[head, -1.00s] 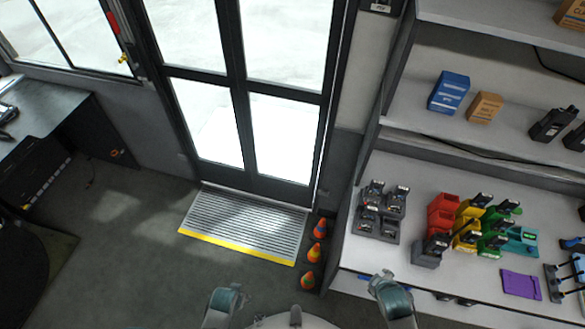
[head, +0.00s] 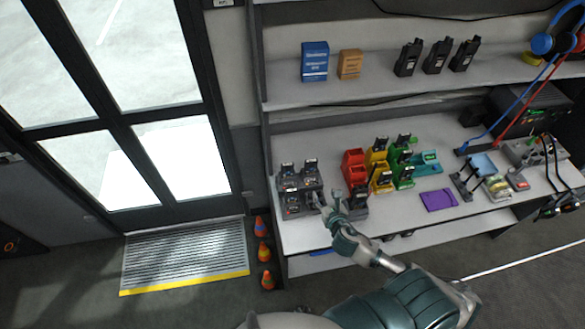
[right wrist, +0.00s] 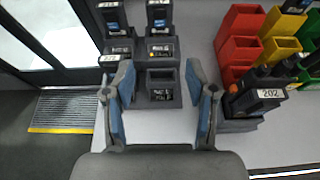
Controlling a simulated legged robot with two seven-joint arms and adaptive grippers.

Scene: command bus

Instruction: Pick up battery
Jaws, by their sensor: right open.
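A grey bank of chargers (head: 300,191) stands at the left end of the bench. Upright dark batteries or handsets with white labels show at its back in the right wrist view, one at left (right wrist: 112,18) and one at right (right wrist: 159,16); I cannot tell which kind they are. The nearest charger slot (right wrist: 161,92) shows a dark recess with a small label. My right gripper (right wrist: 160,80) is open and empty, its blue-padded fingers spread either side of that slot. In the head view the right gripper (head: 332,208) is at the bench's front edge by the chargers. My left gripper is out of view.
A black unit labelled 202 (right wrist: 268,97) stands right of the gripper. A purple mat (head: 439,200) lies on the bench. Orange cones (head: 262,253) stand on the floor at left.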

